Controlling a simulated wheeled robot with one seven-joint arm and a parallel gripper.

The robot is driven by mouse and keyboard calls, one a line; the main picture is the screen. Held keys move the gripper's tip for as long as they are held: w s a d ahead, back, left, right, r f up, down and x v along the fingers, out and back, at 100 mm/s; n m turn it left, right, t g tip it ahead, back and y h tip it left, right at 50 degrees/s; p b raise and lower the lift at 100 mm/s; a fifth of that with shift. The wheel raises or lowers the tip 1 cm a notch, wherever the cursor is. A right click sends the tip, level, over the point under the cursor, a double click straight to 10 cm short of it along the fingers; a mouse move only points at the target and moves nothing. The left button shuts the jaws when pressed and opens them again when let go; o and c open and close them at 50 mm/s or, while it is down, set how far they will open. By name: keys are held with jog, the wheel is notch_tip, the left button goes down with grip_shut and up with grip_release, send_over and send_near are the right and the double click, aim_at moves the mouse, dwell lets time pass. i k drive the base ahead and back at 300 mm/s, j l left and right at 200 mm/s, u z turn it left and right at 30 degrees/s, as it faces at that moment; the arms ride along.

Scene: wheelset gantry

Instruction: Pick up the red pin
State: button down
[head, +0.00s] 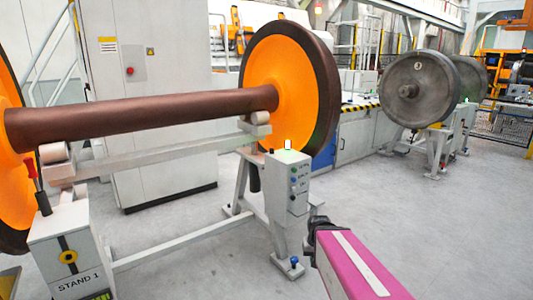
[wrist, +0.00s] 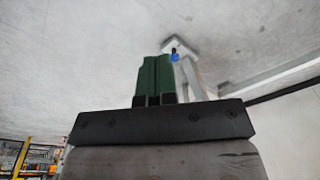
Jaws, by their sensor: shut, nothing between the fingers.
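A small red piece (head: 31,166), which may be the red pin, shows at the far left of the head view, beside the left stand and in front of the orange wheel. It is small, and I cannot tell how it is held. It is not visible in the wrist view. My gripper (wrist: 154,60) shows in the wrist view with its green fingers together and nothing between them. It points toward the grey floor and a stand foot with a blue knob (wrist: 175,57), well away from the red piece. In the head view I cannot make out the fingers.
A wheelset with a brown axle (head: 150,112) and orange wheels rests on two stands. The left stand (head: 75,250) reads STAND 1; the right stand (head: 288,190) has buttons and a green lamp. A grey wheelset (head: 415,88) stands behind. Floor at right (head: 430,220) is clear.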

aim_at(29, 162)
jog(key=u, duration=2.2)
